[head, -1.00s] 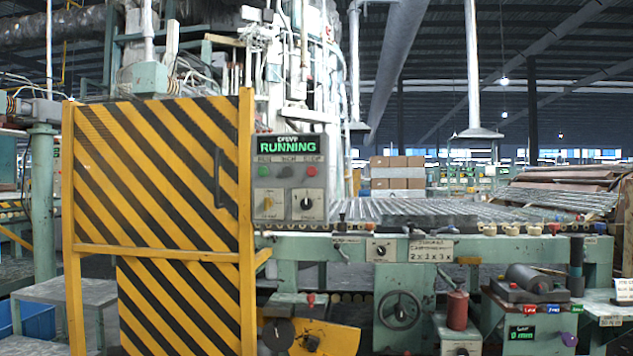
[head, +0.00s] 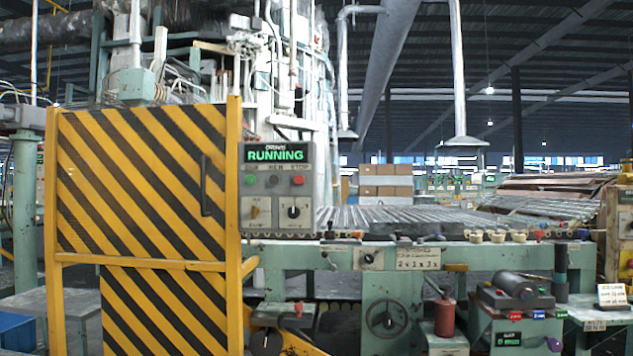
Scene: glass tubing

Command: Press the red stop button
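The red stop button (head: 298,180) is a small red round button at the right end of the top button row on a grey control panel (head: 247,228). A green button (head: 250,180) sits at the left of that row and a dark one (head: 273,181) in the middle. The panel's display (head: 275,155) reads RUNNING in green. Two knobs sit below the buttons. My gripper is not in view.
A yellow-and-black striped gate (head: 140,185) stands directly left of the panel. A green machine bench (head: 340,258) with glass tubes (head: 400,217) runs to the right. A handwheel (head: 386,318), a red cylinder (head: 445,317) and a grey motor (head: 515,287) are lower right.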

